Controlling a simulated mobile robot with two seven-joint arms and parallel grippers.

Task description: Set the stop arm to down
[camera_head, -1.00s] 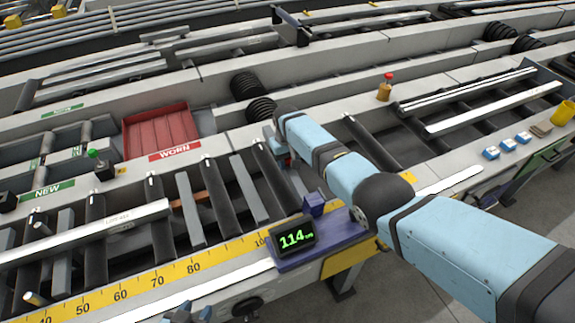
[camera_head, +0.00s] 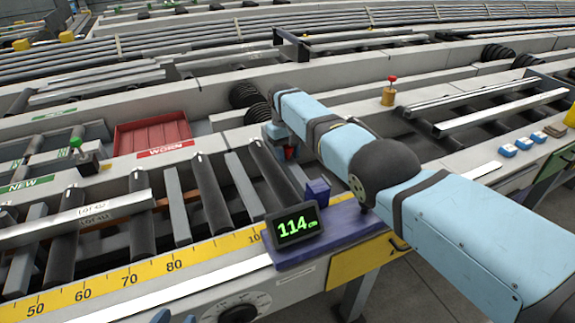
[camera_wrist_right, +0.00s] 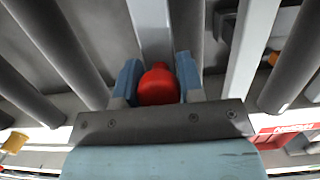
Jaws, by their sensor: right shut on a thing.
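My right gripper (camera_head: 284,147) is over the roller table, by the far rail just right of the WORN label. In the right wrist view its two light-blue fingers (camera_wrist_right: 158,88) are shut on a red knob (camera_wrist_right: 158,85). Two blue tips of my left gripper (camera_head: 175,318) show apart at the bottom edge, apparently empty.
Dark rollers (camera_head: 210,185) with grey slats lie left of my right gripper. A purple block carries a display (camera_head: 294,226) reading 114, beside a yellow scale (camera_head: 150,272). A red WORN tray (camera_head: 150,136) and a red-topped brass post (camera_head: 389,92) stand beyond.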

